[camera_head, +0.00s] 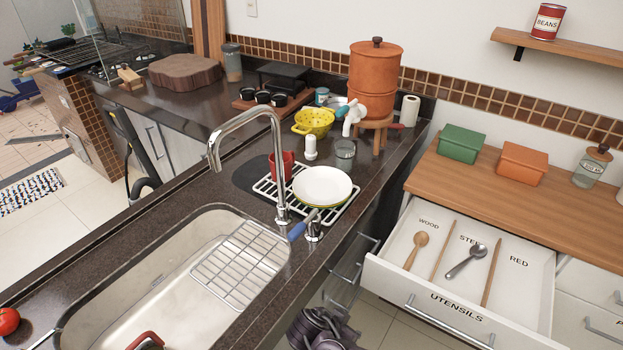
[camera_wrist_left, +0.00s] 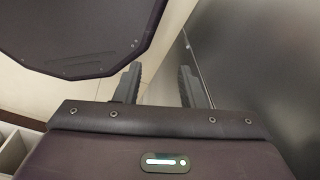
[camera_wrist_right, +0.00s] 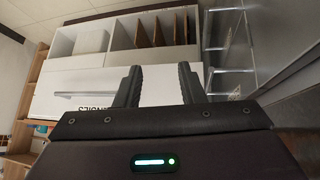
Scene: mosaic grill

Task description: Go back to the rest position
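My left gripper (camera_wrist_left: 160,86) is open in the left wrist view, with nothing between its fingers. A dark panel is beside it on the right. My right gripper (camera_wrist_right: 160,86) is open and empty in the right wrist view. The open utensils drawer (camera_wrist_right: 75,85) lies beyond its fingers, apart from them, with its lettering upside down. Dark gripper or arm parts of mine show at the bottom of the head view, below the counter edge; I cannot tell which arm they belong to.
The utensils drawer (camera_head: 440,308) stands pulled out, holding wooden and metal utensils. Cabinet handles jut out under the counter. Tiled floor lies between the cabinets.

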